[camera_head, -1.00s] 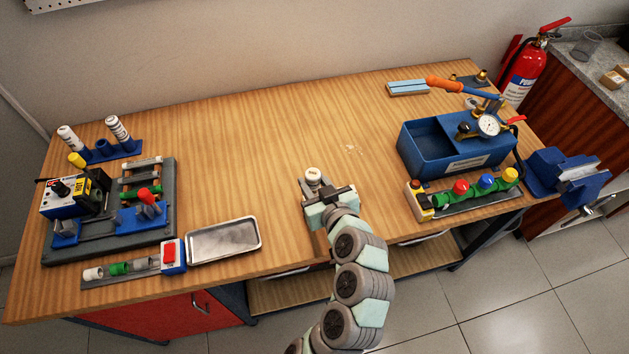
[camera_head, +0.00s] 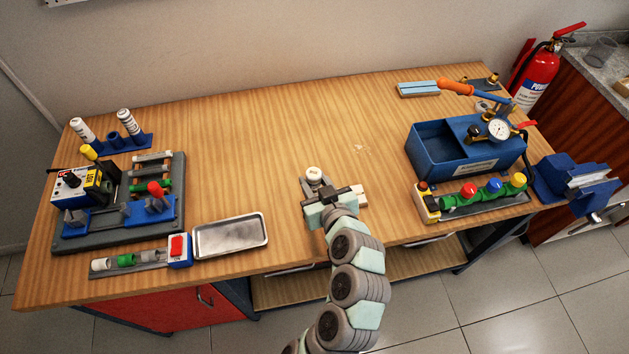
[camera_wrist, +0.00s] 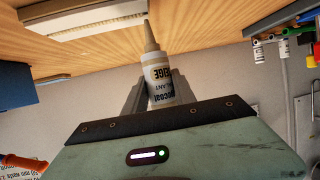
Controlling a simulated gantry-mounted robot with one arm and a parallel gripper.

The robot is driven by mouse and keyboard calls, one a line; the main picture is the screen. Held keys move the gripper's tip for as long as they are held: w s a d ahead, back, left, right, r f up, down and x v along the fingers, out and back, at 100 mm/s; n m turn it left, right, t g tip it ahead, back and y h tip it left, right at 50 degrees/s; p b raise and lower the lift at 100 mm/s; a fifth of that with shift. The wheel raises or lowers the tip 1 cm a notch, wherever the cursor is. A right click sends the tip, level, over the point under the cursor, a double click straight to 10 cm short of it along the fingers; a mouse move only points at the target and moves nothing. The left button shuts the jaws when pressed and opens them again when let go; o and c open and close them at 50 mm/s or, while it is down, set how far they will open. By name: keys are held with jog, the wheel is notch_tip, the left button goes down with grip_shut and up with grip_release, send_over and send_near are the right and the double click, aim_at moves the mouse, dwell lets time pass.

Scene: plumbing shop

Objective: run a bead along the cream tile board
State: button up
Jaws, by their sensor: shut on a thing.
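My gripper (camera_head: 317,188) is near the front middle of the table, shut on a white sealant tube (camera_head: 313,172). In the wrist view the tube (camera_wrist: 160,82) sits between the fingers (camera_wrist: 163,98), its label reading BEIGE and its tapered nozzle (camera_wrist: 150,36) pointing at the tabletop. A pale board (camera_wrist: 85,22), apparently the cream tile board, lies beside the nozzle in that view. In the head view a cream edge (camera_head: 361,196) shows just right of my gripper, the rest hidden behind my arm. I cannot tell whether the nozzle touches the board.
A blue rack (camera_head: 113,139) at the back left holds two white tubes, with an open middle socket. A metal tray (camera_head: 231,236) lies left of my gripper. A blue test pump (camera_head: 468,148) and a button strip (camera_head: 475,198) stand right.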

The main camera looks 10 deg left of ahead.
aim_at(315, 173)
jog(key=shift+r+p, duration=1.25)
jog(key=shift+r, duration=2.15)
jog(key=shift+w, duration=0.1)
